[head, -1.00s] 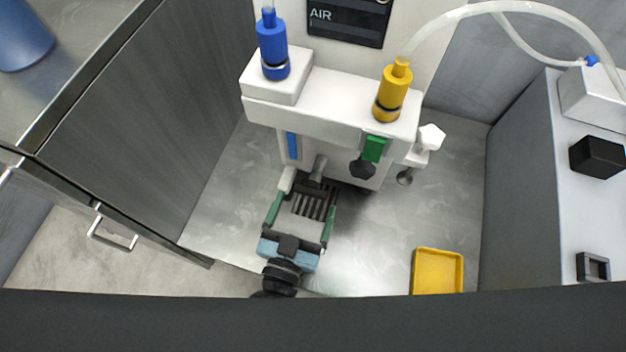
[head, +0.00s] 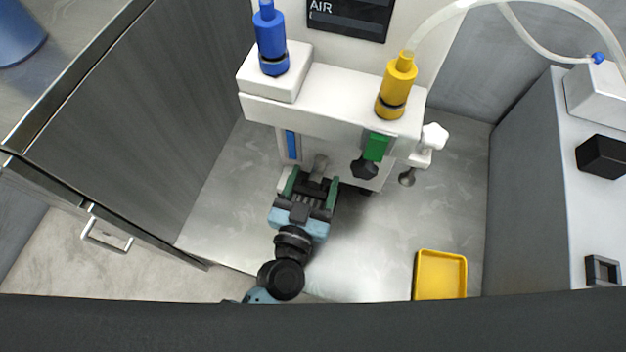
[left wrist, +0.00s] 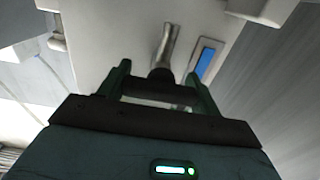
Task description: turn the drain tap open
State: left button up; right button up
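The drain tap appears to be the grey metal fitting (head: 320,162) low on the front of the white machine, left of centre. In the left wrist view its metal stem (left wrist: 168,42) rises above a dark round part. A pale piece, perhaps its lever (head: 283,182), shows beside my left finger. My left gripper (head: 313,179) is open, with its two green fingers apart just in front of the fitting. The left wrist view also shows the fingers (left wrist: 158,76) spread around the dark part's lower area. Contact cannot be told. My right gripper is not in view.
The white machine (head: 335,118) carries a blue bottle (head: 271,40), a yellow bottle (head: 396,85), a green block (head: 376,147) and a white side knob (head: 434,135). A yellow tray (head: 440,276) lies right on the metal floor. A dark cabinet wall (head: 130,125) stands left.

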pick_arm(q)
jog(key=c, duration=0.4)
jog(key=shift+c, duration=0.2)
